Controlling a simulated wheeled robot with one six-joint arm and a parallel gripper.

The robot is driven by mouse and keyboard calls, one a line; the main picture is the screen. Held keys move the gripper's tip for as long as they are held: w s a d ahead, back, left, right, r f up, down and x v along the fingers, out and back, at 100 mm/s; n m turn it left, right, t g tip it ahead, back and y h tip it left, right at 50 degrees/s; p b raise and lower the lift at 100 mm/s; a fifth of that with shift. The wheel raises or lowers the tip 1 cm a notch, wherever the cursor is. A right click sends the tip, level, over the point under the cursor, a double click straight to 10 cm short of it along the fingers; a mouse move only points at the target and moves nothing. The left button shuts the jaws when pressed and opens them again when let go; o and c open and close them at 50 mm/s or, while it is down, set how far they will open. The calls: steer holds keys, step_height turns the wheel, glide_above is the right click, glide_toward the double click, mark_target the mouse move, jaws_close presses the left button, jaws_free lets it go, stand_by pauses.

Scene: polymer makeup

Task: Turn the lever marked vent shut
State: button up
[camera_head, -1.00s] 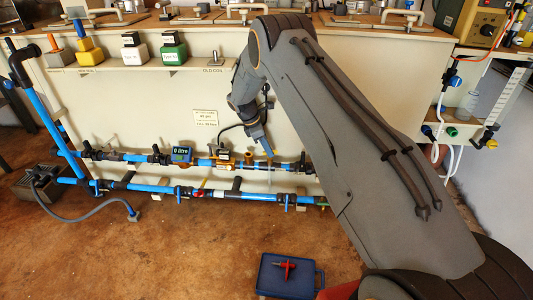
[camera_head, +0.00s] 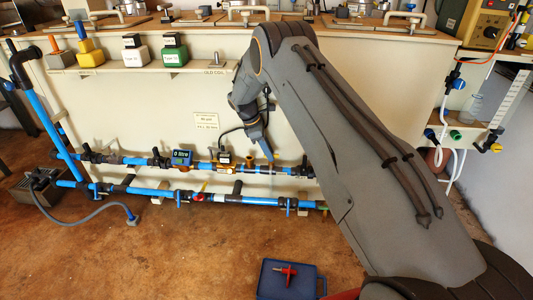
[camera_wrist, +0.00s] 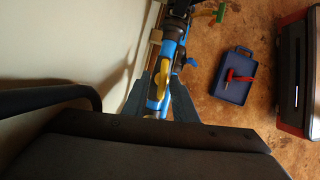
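Blue pipes run along the front of a cream bench, low down. My gripper (camera_head: 270,152) points down at the right part of the upper pipe (camera_head: 207,164). In the wrist view my gripper (camera_wrist: 161,85) looks open, its two fingers either side of a yellow lever-like part (camera_wrist: 163,72) over the blue pipe. I cannot tell whether they touch it. A green lever (camera_wrist: 218,14) shows further along. A red handle (camera_head: 198,197) is on the lower pipe. No label reading "vent" is legible.
A blue case (camera_head: 268,287) with a red tool (camera_head: 287,270) lies on the brown floor. A meter (camera_head: 181,157) and brass fittings sit on the upper pipe left of my gripper. A grey hose (camera_head: 95,218) lies at the left. The floor before the pipes is mostly clear.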

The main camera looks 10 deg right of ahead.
steer(key=shift+w+r, duration=0.1)
steer(key=shift+r, duration=0.05)
steer(key=shift+w+a+r, duration=0.1)
steer(key=shift+a+r, duration=0.05)
steer(key=shift+r, duration=0.15)
steer(key=a, duration=0.4)
steer(key=w+a, duration=0.1)
steer(key=a, duration=0.3)
steer(key=w+a, duration=0.1)
steer(key=a, duration=0.3)
steer(key=shift+r+p, duration=0.1)
steer(key=shift+p, duration=0.2)
steer(key=shift+s, duration=0.1)
